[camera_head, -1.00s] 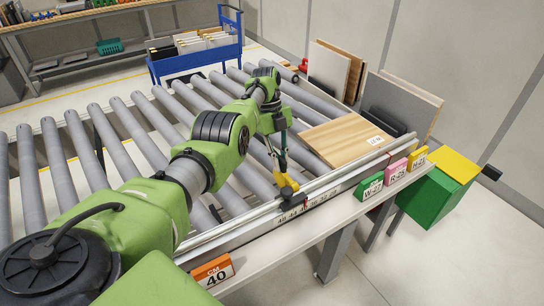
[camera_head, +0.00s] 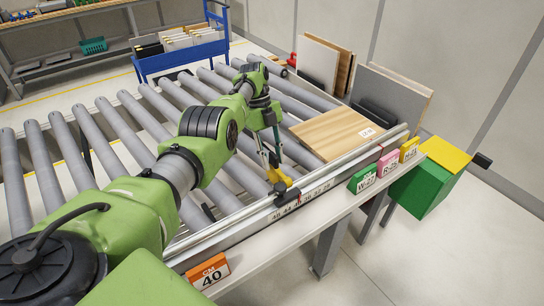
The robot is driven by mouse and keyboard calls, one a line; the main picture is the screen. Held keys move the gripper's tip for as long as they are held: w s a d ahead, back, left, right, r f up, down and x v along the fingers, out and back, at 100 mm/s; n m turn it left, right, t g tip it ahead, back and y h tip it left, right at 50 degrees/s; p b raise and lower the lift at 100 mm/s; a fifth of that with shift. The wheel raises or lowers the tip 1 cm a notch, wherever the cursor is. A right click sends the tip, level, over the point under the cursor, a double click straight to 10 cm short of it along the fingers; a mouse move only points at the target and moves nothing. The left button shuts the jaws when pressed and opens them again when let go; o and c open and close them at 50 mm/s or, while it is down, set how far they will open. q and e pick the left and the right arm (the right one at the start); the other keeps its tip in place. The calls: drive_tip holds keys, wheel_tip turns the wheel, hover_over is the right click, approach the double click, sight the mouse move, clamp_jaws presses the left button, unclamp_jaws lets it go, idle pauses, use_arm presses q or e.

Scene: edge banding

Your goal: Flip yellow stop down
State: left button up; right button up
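The yellow stop (camera_head: 280,181) sits on the rail with the number scale (camera_head: 300,202) along the front edge of the roller table. My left gripper (camera_head: 271,168) points down at the yellow stop, its fingertips at or just above the stop's upper part. The fingers look spread a little apart, but the arm and the small size hide whether they touch or grip it. The orange sign (camera_head: 209,271) reading CM 40 stands on the front ledge. My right gripper is not in view.
A wooden board (camera_head: 335,132) lies on the rollers to the right of the stop. Green, pink and yellow labelled blocks stand on the ledge (camera_head: 330,215), near a green bin (camera_head: 424,190). A blue cart (camera_head: 187,52) and upright panels (camera_head: 395,98) are behind.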

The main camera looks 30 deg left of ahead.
use_arm(q)
wheel_tip(320, 180, up, 10)
drive_tip(key=shift+w+a+f, duration=0.1)
drive_tip(key=shift+f, duration=0.15)
drive_tip(key=shift+r, duration=0.1)
drive_tip(key=shift+r, duration=0.15)
idle(0.4)
idle(0.4)
